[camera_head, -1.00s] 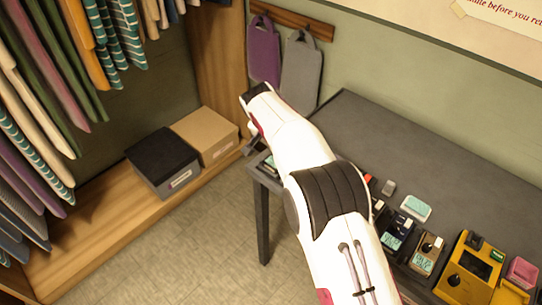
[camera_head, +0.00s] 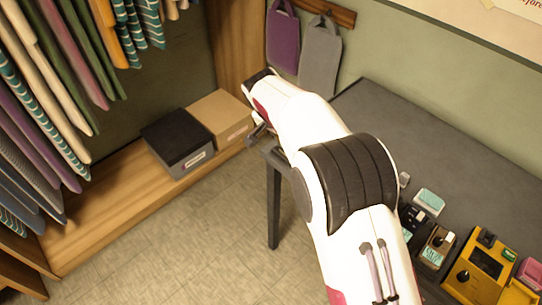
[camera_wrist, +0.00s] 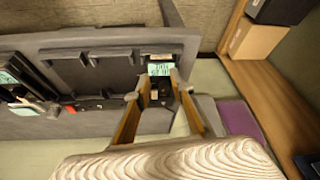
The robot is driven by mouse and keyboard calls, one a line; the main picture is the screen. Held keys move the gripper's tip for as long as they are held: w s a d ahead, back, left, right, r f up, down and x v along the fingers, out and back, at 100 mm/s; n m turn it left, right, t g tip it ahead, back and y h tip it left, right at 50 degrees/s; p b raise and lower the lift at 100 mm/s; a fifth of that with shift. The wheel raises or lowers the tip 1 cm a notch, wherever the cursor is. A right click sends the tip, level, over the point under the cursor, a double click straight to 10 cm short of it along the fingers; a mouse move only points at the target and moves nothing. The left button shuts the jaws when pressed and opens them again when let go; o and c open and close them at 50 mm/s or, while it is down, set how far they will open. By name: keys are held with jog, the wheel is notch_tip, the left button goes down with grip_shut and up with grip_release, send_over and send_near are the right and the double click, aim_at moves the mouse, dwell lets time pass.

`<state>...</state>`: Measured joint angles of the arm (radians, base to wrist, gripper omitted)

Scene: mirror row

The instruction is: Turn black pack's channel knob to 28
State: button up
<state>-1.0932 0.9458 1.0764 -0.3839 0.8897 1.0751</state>
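In the wrist view, a dark pack (camera_wrist: 161,84) with a pale teal label sits at the end of the grey table, between and beyond my fingers. I cannot tell for certain that it is the black pack. Its knob is too small to make out, and no number is readable. My gripper (camera_wrist: 160,88) is open, its two fingers apart on either side of that pack with nothing held. I cannot tell whether a finger touches it. In the head view my arm hides most of the gripper and this pack. Another dark pack (camera_head: 411,218) shows partly beside my arm.
A yellow pack (camera_head: 474,268), a tan-fronted pack (camera_head: 436,248) and a teal-topped block (camera_head: 429,201) stand on the grey table (camera_head: 425,135). Shallow tray-like recesses show in the wrist view (camera_wrist: 68,68). A black box (camera_head: 178,142) and brown box (camera_head: 220,117) rest on the wooden shelf.

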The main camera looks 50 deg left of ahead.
jog(key=s+d, duration=0.1)
jog(key=s, duration=0.6)
jog(key=shift+s+d, duration=0.2)
jog(key=shift+d, duration=0.2)
jog(key=shift+w, duration=0.1)
jog(key=shift+m, duration=0.5)
jog(key=w, duration=0.2)
jog(key=w+d, duration=0.1)
jog(key=w, duration=0.3)
jog(key=shift+w+d+r, duration=0.25)
jog(key=shift+w+r, duration=0.1)
jog(key=shift+r, duration=0.05)
jog(key=w+r+n, duration=0.1)
jog(key=w+a+r+n, duration=0.1)
jog(key=w+r+n+y, duration=0.1)
jog(key=w, duration=0.1)
jog(key=shift+a+g, duration=0.3)
jog(key=shift+a, duration=0.05)
jog(key=n, duration=0.1)
jog(key=a+n, duration=0.1)
jog(key=shift+s+r+n, duration=0.1)
jog(key=shift+r+n, duration=0.2)
jog(key=shift+r, duration=0.1)
jog(key=shift+y, duration=0.3)
